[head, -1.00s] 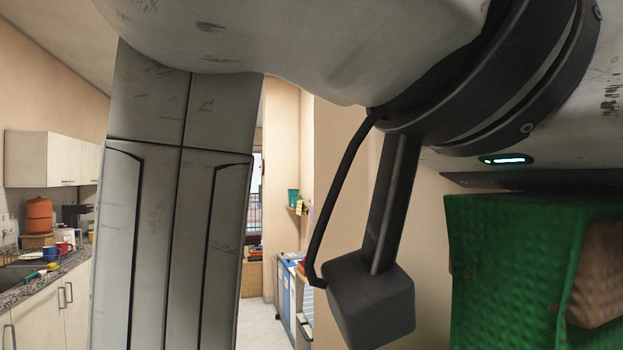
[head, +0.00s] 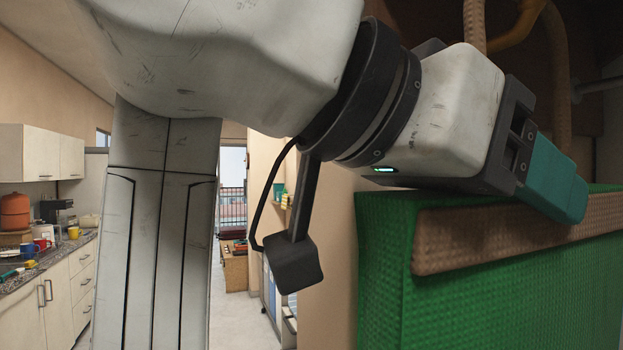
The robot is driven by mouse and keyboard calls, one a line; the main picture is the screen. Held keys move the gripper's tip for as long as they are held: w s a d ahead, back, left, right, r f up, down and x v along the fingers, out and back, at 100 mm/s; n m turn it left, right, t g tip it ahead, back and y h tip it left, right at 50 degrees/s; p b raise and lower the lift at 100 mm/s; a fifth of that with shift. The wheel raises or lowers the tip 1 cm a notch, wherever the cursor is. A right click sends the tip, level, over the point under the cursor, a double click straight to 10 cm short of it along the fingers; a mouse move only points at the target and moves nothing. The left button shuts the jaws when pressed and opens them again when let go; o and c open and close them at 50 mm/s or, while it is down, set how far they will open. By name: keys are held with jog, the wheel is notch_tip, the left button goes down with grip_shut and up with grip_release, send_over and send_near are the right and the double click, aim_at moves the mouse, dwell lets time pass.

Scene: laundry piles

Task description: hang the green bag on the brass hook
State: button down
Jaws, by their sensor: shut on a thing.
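The green bag (head: 500,295) fills the lower right of the head view, close to the camera, with a brown band (head: 460,242) along its upper part. My gripper (head: 562,200) reaches in from the upper left, its teal finger against the bag's top edge; it is shut on the bag. The far finger and exact grip are hidden. Tan straps (head: 474,22) rise above the gripper and run out of the top of the view. A curved brass-coloured piece (head: 517,35), likely the brass hook, shows between them. I cannot tell whether a strap is around it.
A dark recess with a pale rod (head: 602,86) lies behind the straps at right. A beige wall (head: 330,240) stands left of the bag. A kitchen counter (head: 55,265) with mugs is at far left, and a narrow passage with pale floor (head: 235,310) is in the middle.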

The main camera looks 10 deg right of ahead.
jog(key=shift+w+a+f, duration=0.1)
jog(key=shift+w, duration=0.35)
jog(key=shift+w+a+f, duration=0.1)
jog(key=shift+w+f, duration=0.45)
jog(key=shift+f, duration=0.2)
jog(key=shift+c, duration=1)
grip_release()
jog(key=b+v, duration=0.1)
jog(key=v, duration=0.9)
jog(key=shift+a, duration=0.4)
